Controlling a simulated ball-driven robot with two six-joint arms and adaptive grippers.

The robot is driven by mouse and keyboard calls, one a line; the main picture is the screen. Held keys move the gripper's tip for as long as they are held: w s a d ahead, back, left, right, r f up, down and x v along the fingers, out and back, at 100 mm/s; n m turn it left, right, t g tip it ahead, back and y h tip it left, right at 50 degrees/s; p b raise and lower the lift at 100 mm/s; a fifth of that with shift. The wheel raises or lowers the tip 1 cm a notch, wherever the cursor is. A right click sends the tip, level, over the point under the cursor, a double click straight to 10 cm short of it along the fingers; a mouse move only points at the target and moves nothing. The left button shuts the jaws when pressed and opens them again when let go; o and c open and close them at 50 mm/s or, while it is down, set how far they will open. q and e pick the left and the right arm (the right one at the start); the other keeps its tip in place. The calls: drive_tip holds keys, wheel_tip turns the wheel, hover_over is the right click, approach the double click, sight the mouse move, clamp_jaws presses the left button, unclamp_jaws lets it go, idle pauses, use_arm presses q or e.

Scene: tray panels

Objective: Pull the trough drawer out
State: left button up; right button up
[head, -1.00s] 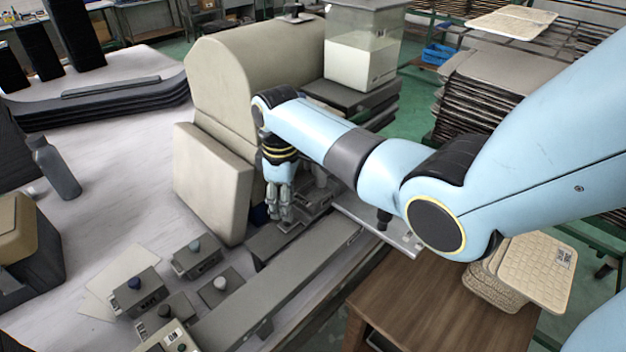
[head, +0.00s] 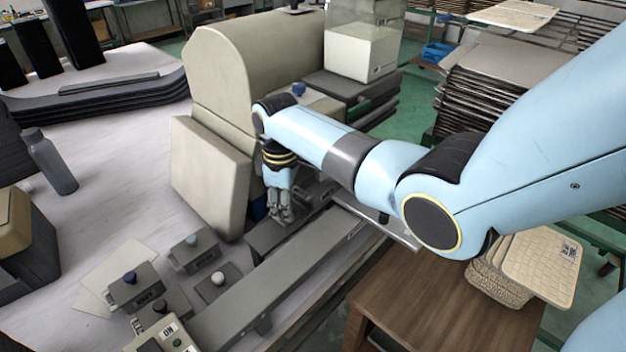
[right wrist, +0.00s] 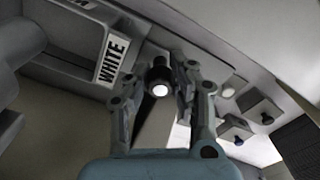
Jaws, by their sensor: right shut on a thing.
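My right gripper (head: 281,213) points down beside the beige machine (head: 250,75), low at its front right corner. In the right wrist view its fingers (right wrist: 160,85) are closed around a dark round knob (right wrist: 160,73) with a pale end. In the head view the gripper and arm hide most of this spot, so I cannot tell how far the drawer stands out. My left gripper is not in view.
Several small grey boxes with knobs (head: 135,290) stand on the pale table at the front left. A long grey rail (head: 275,280) runs along the table's right edge. A grey bottle (head: 52,165) stands at the left. A brown wooden table (head: 420,300) is at the right.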

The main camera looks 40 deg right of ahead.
drive_tip(key=shift+s+a+p, duration=0.15)
drive_tip(key=shift+a+p, duration=0.4)
drive_tip(key=shift+a, duration=1)
drive_tip(key=shift+s+a+p, duration=0.15)
drive_tip(key=shift+a+p, duration=0.25)
drive_tip(key=shift+a, duration=1.05)
drive_tip(key=shift+s+a+p, duration=0.2)
drive_tip(key=shift+a+p, duration=0.35)
drive_tip(key=shift+a, duration=2.05)
drive_tip(key=o, duration=0.9)
drive_tip(key=shift+c, duration=0.2)
